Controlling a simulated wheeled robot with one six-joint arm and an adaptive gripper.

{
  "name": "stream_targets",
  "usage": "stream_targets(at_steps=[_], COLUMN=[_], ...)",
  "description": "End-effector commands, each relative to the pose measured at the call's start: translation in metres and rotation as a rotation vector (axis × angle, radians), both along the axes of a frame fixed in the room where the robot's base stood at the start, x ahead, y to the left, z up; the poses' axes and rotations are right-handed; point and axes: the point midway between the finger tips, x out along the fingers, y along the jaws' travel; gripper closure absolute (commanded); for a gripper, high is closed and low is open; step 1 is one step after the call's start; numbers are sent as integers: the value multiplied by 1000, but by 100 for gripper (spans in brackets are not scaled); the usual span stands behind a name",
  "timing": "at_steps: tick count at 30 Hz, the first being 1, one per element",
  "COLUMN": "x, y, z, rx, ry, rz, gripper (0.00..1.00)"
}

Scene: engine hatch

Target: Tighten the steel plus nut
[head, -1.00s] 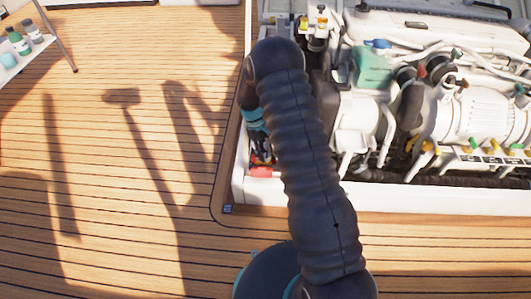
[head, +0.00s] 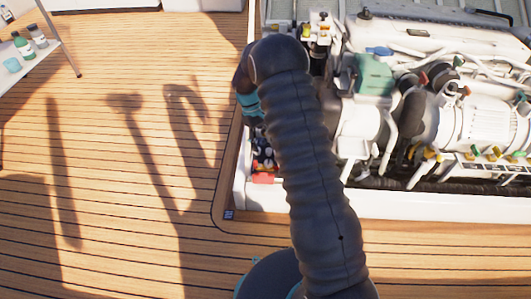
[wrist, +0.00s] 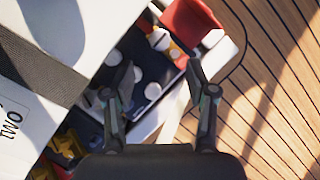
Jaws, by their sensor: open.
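My gripper (wrist: 158,72) is open and empty in the wrist view, its two dark fingers apart above the corner of the engine hatch. I cannot pick out the steel plus nut for certain in either view. In the head view my arm runs up the middle and bends over the hatch's left edge. My gripper's fingers do not show clearly there.
A red block (wrist: 190,20) sits at the recess corner; it also shows in the head view (head: 264,178). The white engine (head: 470,125) with pipes and coloured caps fills the right. A shelf with bottles (head: 24,44) stands far left. The plank deck (head: 110,200) is clear.

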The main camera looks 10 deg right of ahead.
Motion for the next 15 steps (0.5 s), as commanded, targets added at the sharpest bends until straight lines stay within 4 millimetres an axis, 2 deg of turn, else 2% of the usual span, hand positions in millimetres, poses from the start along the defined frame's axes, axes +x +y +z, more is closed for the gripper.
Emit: stream_targets(at_steps=[6,15], x=[11,13], y=[5,7], z=[29,38], rx=[0,1], ry=[-1,2], rz=[-1,-2], gripper=[43,43])
